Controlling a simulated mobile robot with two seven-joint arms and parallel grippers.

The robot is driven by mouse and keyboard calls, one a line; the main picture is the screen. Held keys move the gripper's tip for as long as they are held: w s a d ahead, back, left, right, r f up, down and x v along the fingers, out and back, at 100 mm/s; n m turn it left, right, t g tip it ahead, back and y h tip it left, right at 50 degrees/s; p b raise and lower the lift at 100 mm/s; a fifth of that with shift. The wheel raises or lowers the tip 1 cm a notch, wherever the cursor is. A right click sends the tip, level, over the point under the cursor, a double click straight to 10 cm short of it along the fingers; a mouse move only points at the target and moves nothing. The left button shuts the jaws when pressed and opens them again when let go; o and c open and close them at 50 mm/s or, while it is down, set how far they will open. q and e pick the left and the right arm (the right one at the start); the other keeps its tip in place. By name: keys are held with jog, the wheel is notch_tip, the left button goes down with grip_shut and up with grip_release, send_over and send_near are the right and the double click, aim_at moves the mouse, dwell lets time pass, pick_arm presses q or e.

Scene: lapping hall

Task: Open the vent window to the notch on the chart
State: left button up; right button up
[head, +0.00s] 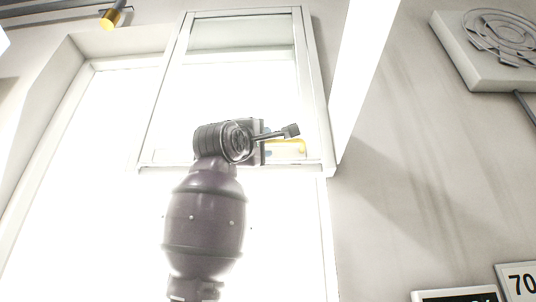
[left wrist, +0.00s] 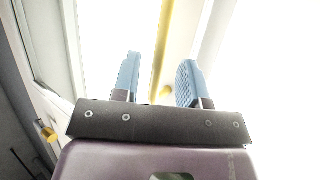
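The vent window (head: 240,90) is a bright pane in a white frame in the upper middle of the head view. A yellow bar handle (head: 290,146) lies along its lower edge, partly hidden by my left gripper (head: 268,142). In the left wrist view the blue fingers of my left gripper (left wrist: 159,80) stand wide apart. The yellow bar (left wrist: 163,45) shows between them without visible contact on either finger. Whether the window stands slightly ajar is hard to tell in the glare. No notch is readable. My right gripper is not in view.
A white card with "70" (head: 518,284) and a dark panel (head: 455,296) are at lower right. A round grille on a box (head: 480,50) is on the right wall. A yellow-tipped fitting (head: 110,20) hangs at upper left. A bright upright strip (head: 362,70) stands right of the window.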

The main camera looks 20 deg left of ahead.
aim_at(267, 142)
pick_arm(q)
jog(key=shift+p+x, duration=0.4)
jog(key=shift+x, duration=0.7)
jog(key=shift+w+r, duration=0.3)
jog(key=shift+w, duration=0.15)
jog(key=shift+c, duration=0.5)
grip_shut()
